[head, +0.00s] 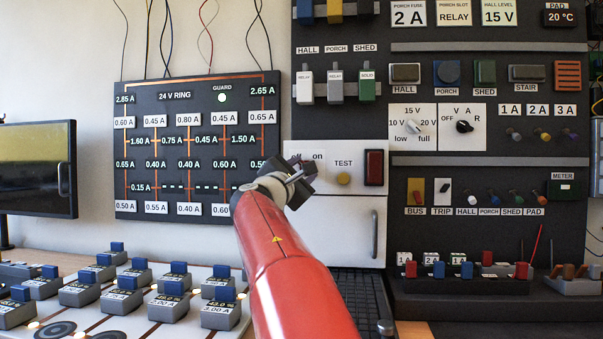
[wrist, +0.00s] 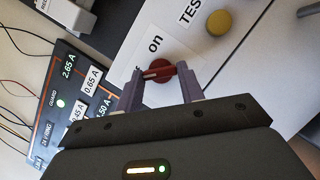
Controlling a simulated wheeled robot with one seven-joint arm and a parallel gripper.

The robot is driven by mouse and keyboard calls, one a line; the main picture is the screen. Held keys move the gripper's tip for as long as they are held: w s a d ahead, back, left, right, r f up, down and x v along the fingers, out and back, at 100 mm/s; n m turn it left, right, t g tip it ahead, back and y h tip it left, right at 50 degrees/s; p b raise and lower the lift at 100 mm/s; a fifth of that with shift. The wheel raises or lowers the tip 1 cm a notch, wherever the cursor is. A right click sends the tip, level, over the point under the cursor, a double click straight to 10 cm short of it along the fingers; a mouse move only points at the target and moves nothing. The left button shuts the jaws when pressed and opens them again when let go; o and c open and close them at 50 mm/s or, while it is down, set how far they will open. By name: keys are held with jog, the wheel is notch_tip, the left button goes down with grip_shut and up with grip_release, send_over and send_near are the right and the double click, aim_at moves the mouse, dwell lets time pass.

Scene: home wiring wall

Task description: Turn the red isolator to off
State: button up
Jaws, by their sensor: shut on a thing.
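The red isolator (wrist: 163,68) is a round red knob with a raised bar handle, on a white plate. My gripper (wrist: 160,80) has its two purple-grey fingers at either end of the bar and is shut on it. The "on" label (wrist: 155,45) shows beside the knob in the wrist view. In the head view my gripper (head: 300,181) is at the white panel, just below the "off" and "on" labels, and hides the isolator. Which label the handle points to is hard to tell.
Right of the isolator are a yellow TEST button (head: 343,178) and a dark red block (head: 374,167). The black 24 V RING board (head: 180,100) is close on the left. A white door with a handle (head: 375,234) lies below. Blue-topped modules (head: 220,308) fill the bench at lower left.

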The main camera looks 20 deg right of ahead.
jog(key=o, duration=1)
jog(key=b+v, duration=0.2)
jog(key=v, duration=0.6)
jog(key=shift+w, duration=0.1)
